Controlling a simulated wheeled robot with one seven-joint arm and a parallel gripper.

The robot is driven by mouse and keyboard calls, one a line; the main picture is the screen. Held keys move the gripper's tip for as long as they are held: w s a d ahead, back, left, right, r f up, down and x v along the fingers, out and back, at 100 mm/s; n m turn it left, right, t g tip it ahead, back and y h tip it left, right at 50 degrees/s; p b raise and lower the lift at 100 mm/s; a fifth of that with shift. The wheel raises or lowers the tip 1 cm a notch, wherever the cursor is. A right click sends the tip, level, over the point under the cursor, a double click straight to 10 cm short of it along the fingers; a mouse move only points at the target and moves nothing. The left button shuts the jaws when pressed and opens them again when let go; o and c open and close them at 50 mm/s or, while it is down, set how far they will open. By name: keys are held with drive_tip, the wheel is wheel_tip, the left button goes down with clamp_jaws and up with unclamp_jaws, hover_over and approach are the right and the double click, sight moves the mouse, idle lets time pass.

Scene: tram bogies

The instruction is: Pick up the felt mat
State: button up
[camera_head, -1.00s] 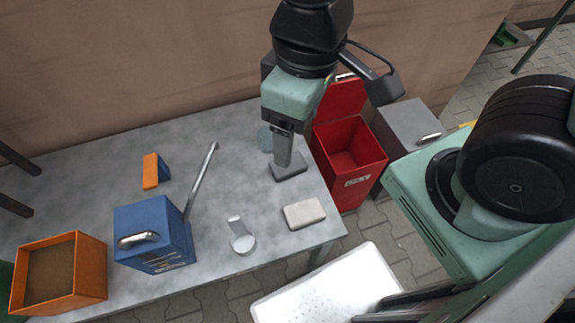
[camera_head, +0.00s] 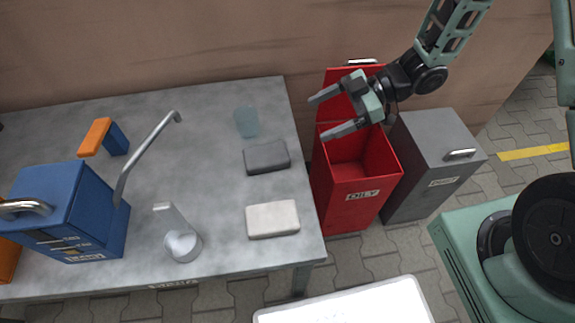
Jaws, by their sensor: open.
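A dark grey flat pad (camera_head: 267,157) lies on the grey workbench (camera_head: 215,130) near its right edge. A pale beige pad (camera_head: 272,219) lies in front of it. The look alone does not settle which is the felt mat; the dark grey pad fits best. My gripper (camera_head: 322,117) is open and empty, up and right of the dark pad, apart from it. Its fingers point left, in front of the open red bin's lid.
The open red bin (camera_head: 362,198) marked OILY stands beside the bench, with a closed grey bin (camera_head: 435,165) to its right. A pale blue item (camera_head: 247,122), a metal scoop-like piece (camera_head: 182,243), a blue box (camera_head: 75,210) and an orange-and-blue block (camera_head: 100,137) are on the bench.

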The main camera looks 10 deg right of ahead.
sight(272, 153)
drive_tip(key=shift+n+g+y, duration=0.3)
drive_tip(key=shift+g+y, duration=0.1)
drive_tip(key=shift+g, duration=0.2)
drive_tip(key=b+x, duration=0.1)
drive_tip(key=x, duration=0.2)
drive_tip(key=s+f+b+x, duration=0.1)
drive_tip(key=x, duration=0.3)
drive_tip(key=s+x, duration=0.1)
drive_tip(key=x, duration=0.2)
drive_tip(key=shift+d+f+b, duration=0.15)
drive_tip(key=shift+f+b, duration=0.2)
drive_tip(key=shift+b, duration=0.05)
drive_tip(key=shift+w+b+x, duration=0.15)
drive_tip(key=shift+b+x, duration=0.2)
drive_tip(key=shift+x, duration=1.1)
drive_tip(key=shift+w+b+x, duration=0.2)
drive_tip(key=shift+b+x, duration=0.15)
drive_tip(key=shift+x, duration=1.1)
drive_tip(key=c, duration=1)
